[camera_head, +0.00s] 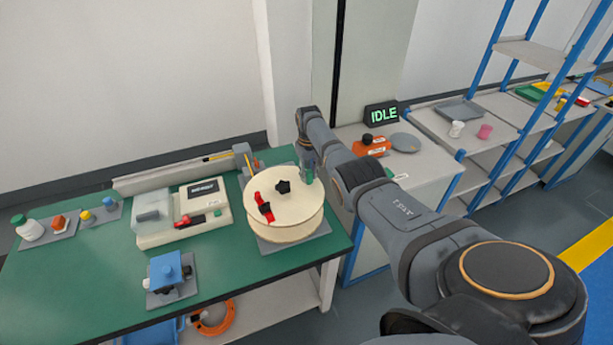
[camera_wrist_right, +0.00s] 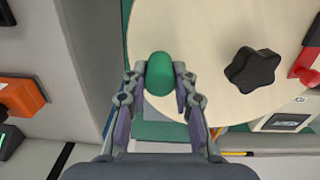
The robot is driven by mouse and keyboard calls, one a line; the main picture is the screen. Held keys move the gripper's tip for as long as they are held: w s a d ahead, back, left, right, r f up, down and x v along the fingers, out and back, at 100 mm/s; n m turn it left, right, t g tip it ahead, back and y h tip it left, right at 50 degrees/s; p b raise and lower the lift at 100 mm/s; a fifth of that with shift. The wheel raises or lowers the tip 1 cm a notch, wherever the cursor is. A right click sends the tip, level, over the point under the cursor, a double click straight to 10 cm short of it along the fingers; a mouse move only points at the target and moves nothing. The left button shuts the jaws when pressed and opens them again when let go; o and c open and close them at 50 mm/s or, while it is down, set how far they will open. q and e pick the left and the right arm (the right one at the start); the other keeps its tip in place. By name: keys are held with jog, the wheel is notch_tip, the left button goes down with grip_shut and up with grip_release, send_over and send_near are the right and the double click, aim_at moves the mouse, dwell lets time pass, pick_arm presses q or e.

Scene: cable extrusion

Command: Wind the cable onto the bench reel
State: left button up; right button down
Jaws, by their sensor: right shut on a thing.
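The bench reel (camera_head: 298,216) is a cream drum lying flat on the green bench, with a black star knob (camera_head: 283,187) and a red handle-like part (camera_head: 264,207) on its top face. My right gripper (camera_head: 307,173) is at the reel's far right rim. In the right wrist view its fingers are shut on a green rounded grip (camera_wrist_right: 159,75) over the edge of the reel's face (camera_wrist_right: 205,35). Whether the grip is fixed to the reel is hidden. No cable can be made out on the reel. My left gripper is out of view.
A grey-white device (camera_head: 183,213) stands left of the reel. A blue fixture (camera_head: 171,270) sits near the front edge. An orange coil (camera_head: 214,317) lies on the lower shelf. A sign reading IDLE (camera_head: 382,114) and an orange box (camera_head: 371,147) stand on the cabinet behind.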

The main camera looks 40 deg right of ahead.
dwell(0.3)
jog(key=c, duration=1.1)
grip_release()
jog(key=shift+o, duration=0.2)
notch_tip(320, 180, up, 12)
